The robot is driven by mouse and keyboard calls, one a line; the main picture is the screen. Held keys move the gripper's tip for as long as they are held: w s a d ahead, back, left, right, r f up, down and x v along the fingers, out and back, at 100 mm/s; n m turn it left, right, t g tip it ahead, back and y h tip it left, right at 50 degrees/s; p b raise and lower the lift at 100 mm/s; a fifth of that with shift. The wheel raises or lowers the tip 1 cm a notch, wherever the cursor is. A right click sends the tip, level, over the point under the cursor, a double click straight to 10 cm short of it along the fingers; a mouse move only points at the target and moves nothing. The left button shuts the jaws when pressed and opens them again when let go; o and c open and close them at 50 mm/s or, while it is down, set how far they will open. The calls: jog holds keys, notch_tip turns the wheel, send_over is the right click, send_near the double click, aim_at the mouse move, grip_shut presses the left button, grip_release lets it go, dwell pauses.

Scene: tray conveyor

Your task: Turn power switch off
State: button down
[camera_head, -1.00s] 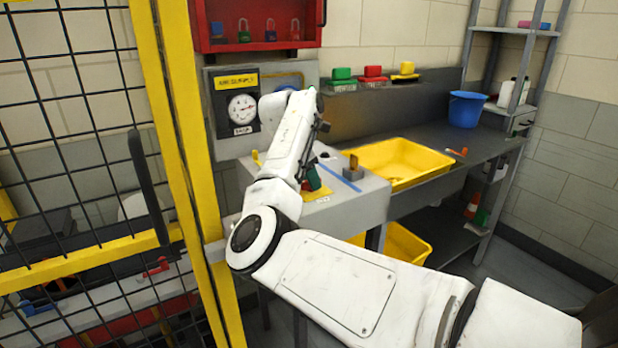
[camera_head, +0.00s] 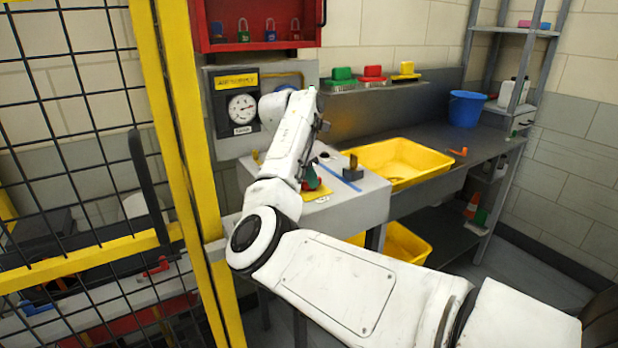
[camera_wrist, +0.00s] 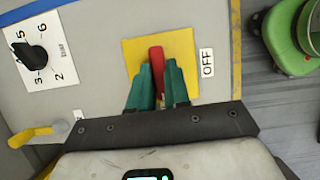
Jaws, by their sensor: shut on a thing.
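The power switch has a red lever (camera_wrist: 157,57) on a yellow plate (camera_wrist: 185,48) in the wrist view. A white label reading OFF (camera_wrist: 207,63) is on the panel right of the plate. My gripper (camera_wrist: 158,78) has its teal fingers on either side of the red lever and is shut on it. The lever's tip shows beyond the fingers; its lower part is mostly hidden between them. In the head view my gripper (camera_head: 311,181) is low over the yellow plate (camera_head: 322,193) on the grey panel, partly hidden by my arm.
A numbered black dial (camera_wrist: 35,58) and a yellow handle (camera_wrist: 36,135) are on the panel's left. A yellow tray (camera_head: 375,150) lies right of the panel. A yellow fence post (camera_head: 185,130) stands close on the left.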

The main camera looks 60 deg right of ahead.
jog(key=shift+f, duration=0.1)
jog(key=n, duration=0.2)
jog(key=n+t, duration=0.1)
jog(key=n, duration=0.1)
jog(key=shift+s+a+f+n+t+h, duration=0.1)
jog(key=shift+s+n+t+h, duration=0.1)
jog(key=shift+n+t+h, duration=0.1)
jog(key=n+t+b, duration=0.1)
jog(key=n, duration=0.1)
jog(key=n+b, duration=0.1)
jog(key=n, duration=0.1)
jog(key=shift+s+f+n+t, duration=0.15)
jog(key=shift+n+t, duration=0.15)
jog(key=shift+t, duration=0.1)
jog(key=n+b, duration=0.1)
jog(key=n, duration=0.1)
jog(key=n+t+y+b, duration=0.1)
jog(key=n+b, duration=0.1)
jog(key=shift+s+t, duration=0.1)
jog(key=shift+t, duration=0.2)
jog(key=shift+n+t+y+b, duration=0.55)
jog(key=shift+n+b, duration=0.75)
jog(key=shift+n, duration=1)
